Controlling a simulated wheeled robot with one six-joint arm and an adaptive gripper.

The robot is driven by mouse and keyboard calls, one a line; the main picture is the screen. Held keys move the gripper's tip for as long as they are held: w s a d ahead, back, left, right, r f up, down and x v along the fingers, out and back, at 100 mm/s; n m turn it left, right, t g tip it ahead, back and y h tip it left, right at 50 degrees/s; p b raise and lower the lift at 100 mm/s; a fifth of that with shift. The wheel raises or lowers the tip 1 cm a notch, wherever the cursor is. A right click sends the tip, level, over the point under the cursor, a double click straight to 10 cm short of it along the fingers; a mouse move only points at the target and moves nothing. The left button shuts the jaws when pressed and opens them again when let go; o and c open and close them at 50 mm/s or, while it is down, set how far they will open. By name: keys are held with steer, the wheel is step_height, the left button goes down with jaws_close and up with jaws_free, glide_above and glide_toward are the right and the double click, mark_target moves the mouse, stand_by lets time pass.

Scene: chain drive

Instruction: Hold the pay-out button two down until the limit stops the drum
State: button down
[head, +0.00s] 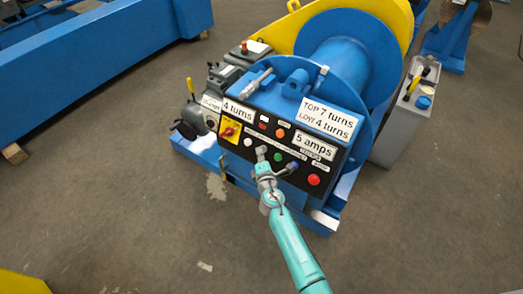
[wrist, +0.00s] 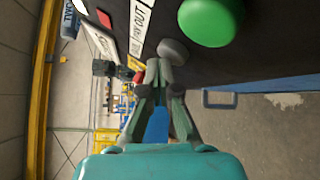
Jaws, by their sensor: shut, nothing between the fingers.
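The black control panel (head: 318,163) on the front of the blue drum machine carries several buttons. My gripper (head: 263,157) is at the panel's lower middle, shut and empty. In the wrist view its closed fingertips (wrist: 159,72) meet the edge of a grey round button (wrist: 173,51); I cannot tell whether they touch or press it. A larger green button (wrist: 210,20) is beside it. A white label (wrist: 141,22) near the grey button seems to read "PAY OUT". The blue drum (head: 345,60) is behind the panel; whether it turns cannot be told.
The panel also has a red button (head: 314,180), a white button (head: 248,142) and a red-yellow switch (head: 230,131). Signs read "5 amps" (head: 314,146), "4 turns" (head: 238,112) and "TOP 7 turns, LOW 4 turns" (head: 327,118). A grey cabinet (head: 400,125) stands right. Open floor lies in front.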

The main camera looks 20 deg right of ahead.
steer(key=shift+s+a+r, duration=0.4)
steer(key=shift+s+a, duration=0.1)
steer(key=shift+a, duration=0.15)
steer(key=s+a+r, duration=0.2)
steer(key=a, duration=0.1)
steer(key=shift+s+a+r, duration=0.15)
steer(key=shift+s+a, duration=0.15)
stand_by(0.4)
stand_by(0.4)
